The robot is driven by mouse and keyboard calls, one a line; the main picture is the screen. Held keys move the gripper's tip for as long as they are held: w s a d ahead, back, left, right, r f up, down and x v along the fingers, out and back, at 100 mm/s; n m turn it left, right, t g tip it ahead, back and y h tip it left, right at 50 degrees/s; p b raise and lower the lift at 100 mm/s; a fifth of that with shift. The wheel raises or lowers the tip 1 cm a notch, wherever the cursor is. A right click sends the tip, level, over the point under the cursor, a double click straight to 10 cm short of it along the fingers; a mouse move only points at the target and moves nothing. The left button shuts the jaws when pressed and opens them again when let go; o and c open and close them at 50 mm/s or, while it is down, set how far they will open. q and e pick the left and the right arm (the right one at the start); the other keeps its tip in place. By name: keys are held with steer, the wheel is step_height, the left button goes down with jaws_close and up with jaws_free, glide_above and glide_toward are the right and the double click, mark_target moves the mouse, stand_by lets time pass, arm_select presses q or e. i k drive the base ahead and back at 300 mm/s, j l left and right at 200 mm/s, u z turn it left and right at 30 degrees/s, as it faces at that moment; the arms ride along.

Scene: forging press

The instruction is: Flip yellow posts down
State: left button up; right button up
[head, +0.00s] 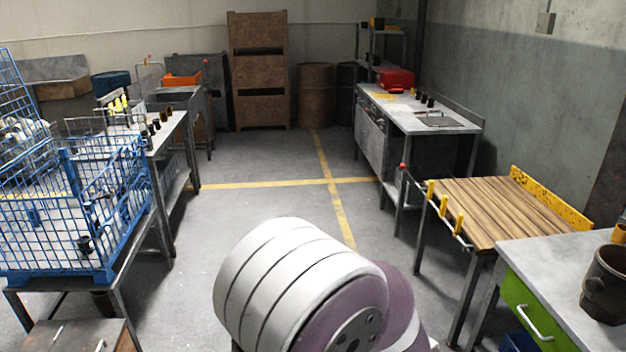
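Several short yellow posts (444,206) stand in a row along the left edge of a wood-topped table (500,208) at the right of the head view. They look upright, next to a thin metal rail. A second group of small yellow pieces (119,104) shows on the far left bench, too small to tell their position clearly. Neither my left nor my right gripper is in view. A large white and purple rounded part, apparently mine, fills the bottom middle.
A blue wire crate (75,215) stands on a metal table at the left. A grey workbench (420,115) with a red box (396,79) stands behind the wooden table. A bench with a green drawer (531,308) and a dark pot (606,285) is at the lower right. The middle floor is clear.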

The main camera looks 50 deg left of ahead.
mark_target(456, 229)
steer(key=u, duration=0.9)
steer(key=i, duration=0.75)
steer(key=i+u, duration=0.1)
steer(key=i, duration=0.65)
steer(key=i+l, duration=0.1)
steer(key=i, duration=0.65)
steer(key=i+u, duration=0.15)
steer(key=i, duration=0.6)
steer(key=i+l, duration=0.2)
steer(key=i, duration=0.5)
